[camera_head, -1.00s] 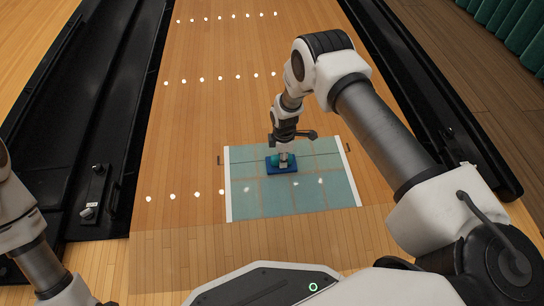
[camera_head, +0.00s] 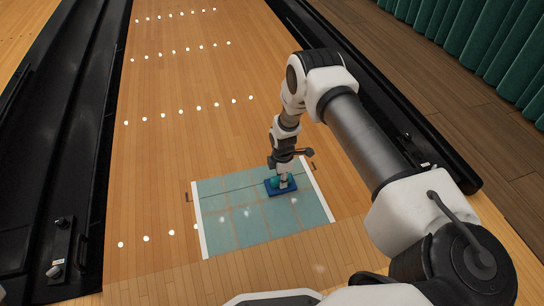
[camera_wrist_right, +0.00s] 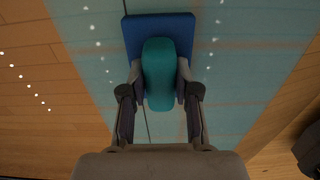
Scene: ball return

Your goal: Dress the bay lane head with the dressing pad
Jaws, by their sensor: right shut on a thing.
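The dressing pad (camera_head: 271,190) is a flat blue block with a rounded teal grip on top. It also shows in the right wrist view (camera_wrist_right: 197,32). My right gripper (camera_head: 284,181) is shut on the teal grip (camera_wrist_right: 158,75), one finger on each side. The pad appears to lie on the pale teal area of the bay lane head (camera_head: 235,232), toward its right part. This area has a faint grid and white strips at its left and right edges. My left gripper is out of view.
The wooden lane (camera_head: 180,130) with rows of white dots runs away beyond the teal area. Black gutters (camera_head: 60,150) flank it. A small latch-like fitting (camera_head: 58,265) sits on the left gutter. Green curtains (camera_head: 480,40) hang at the far right.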

